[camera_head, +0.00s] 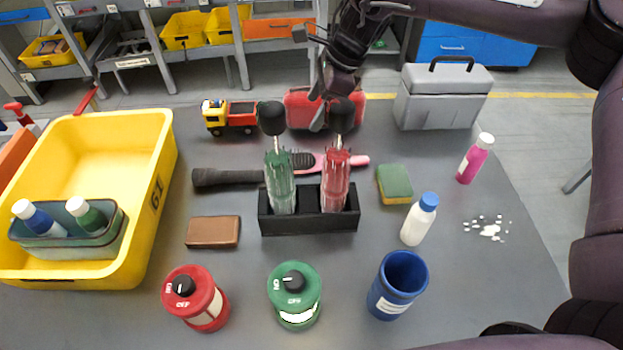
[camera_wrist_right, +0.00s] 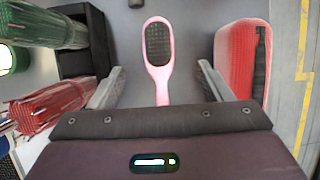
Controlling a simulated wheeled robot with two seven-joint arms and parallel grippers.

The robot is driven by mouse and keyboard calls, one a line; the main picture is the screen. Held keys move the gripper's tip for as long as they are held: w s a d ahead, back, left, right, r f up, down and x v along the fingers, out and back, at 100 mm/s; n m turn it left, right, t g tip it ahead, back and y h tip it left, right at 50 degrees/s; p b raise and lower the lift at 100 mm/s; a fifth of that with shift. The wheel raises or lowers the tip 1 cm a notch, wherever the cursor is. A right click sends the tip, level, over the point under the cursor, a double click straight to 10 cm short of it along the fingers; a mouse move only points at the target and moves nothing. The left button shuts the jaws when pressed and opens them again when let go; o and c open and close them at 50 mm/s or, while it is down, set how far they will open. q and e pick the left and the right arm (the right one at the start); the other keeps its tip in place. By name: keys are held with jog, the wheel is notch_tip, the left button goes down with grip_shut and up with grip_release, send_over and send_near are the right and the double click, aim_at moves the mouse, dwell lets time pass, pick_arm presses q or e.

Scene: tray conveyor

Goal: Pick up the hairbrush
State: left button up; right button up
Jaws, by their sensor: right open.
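The pink hairbrush (camera_head: 318,161) lies on the grey table in the head view, partly hidden behind the green and red brushes in the black holder. Its dark bristle pad shows at the left and its pink handle at the right. In the right wrist view the hairbrush (camera_wrist_right: 158,54) lies bristles up, its handle pointing down between my fingers. My right gripper (camera_head: 322,108) is open and empty above the table, beyond the holder; its two fingers (camera_wrist_right: 160,88) stand on either side of the handle in the wrist view. My left gripper is not in view.
The black holder (camera_head: 308,219) with upright green and red brushes stands in front of the hairbrush. A red case (camera_head: 298,105) is behind it, a black flashlight (camera_head: 225,178) at its left and a sponge (camera_head: 395,184) at its right. A yellow crate (camera_head: 160,150) stands left.

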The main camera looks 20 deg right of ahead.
jog(key=b, duration=0.5)
send_over(307, 155)
jog(key=d, duration=0.2)
jog(key=f, duration=0.8)
jog(key=shift+s+d, duration=0.1)
jog(key=shift+s, duration=0.1)
jog(key=shift+a+f, duration=0.2)
jog(key=shift+f, duration=0.35)
jog(key=x, duration=0.6)
jog(key=shift+s+f+p, duration=0.1)
jog(key=shift+f+p, duration=0.3)
jog(key=shift+f, duration=0.05)
jog(key=c, duration=0.7)
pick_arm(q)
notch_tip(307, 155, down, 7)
pick_arm(e)
jog(key=shift+d, duration=0.1)
jog(key=shift+c, duration=0.2)
jog(key=shift+r, duration=0.1)
